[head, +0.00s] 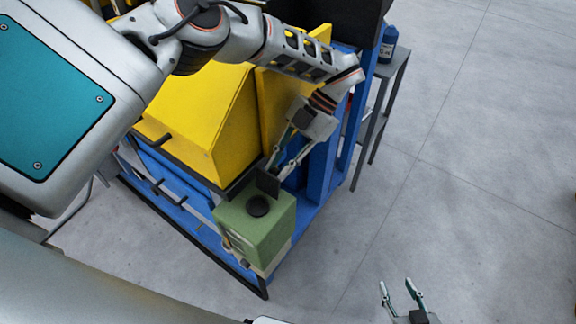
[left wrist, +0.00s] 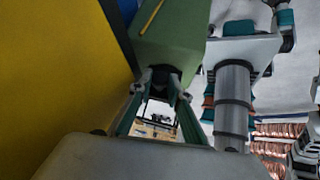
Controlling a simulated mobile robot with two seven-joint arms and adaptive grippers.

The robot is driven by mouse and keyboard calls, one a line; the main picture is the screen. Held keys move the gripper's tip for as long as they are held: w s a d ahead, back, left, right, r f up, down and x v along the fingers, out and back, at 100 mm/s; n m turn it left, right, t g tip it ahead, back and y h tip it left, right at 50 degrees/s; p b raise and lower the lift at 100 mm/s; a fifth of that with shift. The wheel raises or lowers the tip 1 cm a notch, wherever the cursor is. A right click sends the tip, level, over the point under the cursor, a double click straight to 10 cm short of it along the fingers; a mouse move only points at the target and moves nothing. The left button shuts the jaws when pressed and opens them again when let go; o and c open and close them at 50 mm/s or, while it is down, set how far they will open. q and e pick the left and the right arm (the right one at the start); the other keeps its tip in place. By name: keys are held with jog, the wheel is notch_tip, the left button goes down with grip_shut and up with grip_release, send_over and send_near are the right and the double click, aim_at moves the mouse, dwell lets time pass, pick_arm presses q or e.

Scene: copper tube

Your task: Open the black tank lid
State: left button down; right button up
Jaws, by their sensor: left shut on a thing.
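The green tank (head: 262,228) stands at the front corner of the blue machine frame, with a round black part (head: 258,206) on its top. A small black square lid (head: 268,184) stands tilted up at the tank's far edge, behind the round part. My left gripper (head: 276,170) reaches down from behind and is shut on the lid. In the left wrist view, its fingertips (left wrist: 161,88) close around a dark piece against the green tank (left wrist: 170,40); the exact contact is partly hidden. My right gripper (head: 402,296) is open and empty over the floor at the bottom.
A yellow housing (head: 200,125) on the blue frame (head: 322,165) rises beside the tank. A grey stand (head: 385,85) with a blue bottle (head: 388,44) is at the back right. Copper-coloured pieces (left wrist: 278,130) show in the left wrist view. Floor to the right is clear.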

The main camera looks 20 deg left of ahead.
pick_arm(q)
jog(key=shift+w+d+f+g+b, duration=0.1)
jog(key=shift+w+f+g+b, duration=0.2)
jog(key=shift+g+b, duration=0.15)
pick_arm(e)
jog(key=shift+w+d+f, duration=0.1)
jog(key=shift+d+f, duration=0.25)
jog(key=shift+f, duration=0.4)
jog(key=shift+w+a+r, duration=0.1)
jog(key=shift+w+r, duration=0.1)
jog(key=shift+r, duration=0.1)
pick_arm(q)
jog(key=c, duration=1.9)
grip_release()
pick_arm(e)
jog(key=shift+s+f, duration=0.15)
jog(key=shift+f, duration=0.1)
pick_arm(q)
jog(key=shift+r, duration=0.1)
